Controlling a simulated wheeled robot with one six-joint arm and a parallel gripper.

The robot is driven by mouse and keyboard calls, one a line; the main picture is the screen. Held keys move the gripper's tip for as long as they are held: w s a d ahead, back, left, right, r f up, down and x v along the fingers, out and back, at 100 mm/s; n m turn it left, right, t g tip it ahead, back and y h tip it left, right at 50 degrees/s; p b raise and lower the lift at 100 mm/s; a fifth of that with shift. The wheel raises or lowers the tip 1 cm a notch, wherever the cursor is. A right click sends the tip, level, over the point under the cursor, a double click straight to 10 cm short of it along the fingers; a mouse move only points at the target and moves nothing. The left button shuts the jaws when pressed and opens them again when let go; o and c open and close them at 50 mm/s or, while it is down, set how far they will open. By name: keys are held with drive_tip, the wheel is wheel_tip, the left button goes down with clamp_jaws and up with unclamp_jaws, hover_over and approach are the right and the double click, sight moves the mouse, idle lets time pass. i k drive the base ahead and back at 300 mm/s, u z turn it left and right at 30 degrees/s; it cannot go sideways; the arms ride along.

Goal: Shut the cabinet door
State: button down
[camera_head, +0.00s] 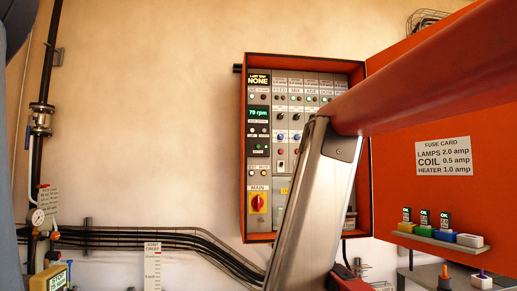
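The cabinet (247,150) is an orange-red box on the wall, with a panel of labelled modules inside. Its door (400,190) stands wide open to the right. The door's inner face carries a white fuse card (443,157) and a small shelf (435,240) with several small coloured blocks. The door's top edge and upper part are partly hidden behind a red bar, which looks like part of my arm. A silver arm link crosses in front of the cabinet's lower right. My gripper is not visible.
Black cables (140,238) run along the wall below the cabinet. A dark pipe with a gauge (38,217) stands at the left. A yellow box (50,278) is at the lower left. Small items, one orange-topped (445,278), sit below the door. The wall left of the cabinet is clear.

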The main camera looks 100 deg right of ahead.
sight(464, 166)
drive_tip(key=z, duration=0.05)
drive_tip(key=k, duration=1.55)
drive_tip(key=z, duration=5.85)
drive_tip(key=i, duration=3.2)
drive_tip(key=u, duration=1.4)
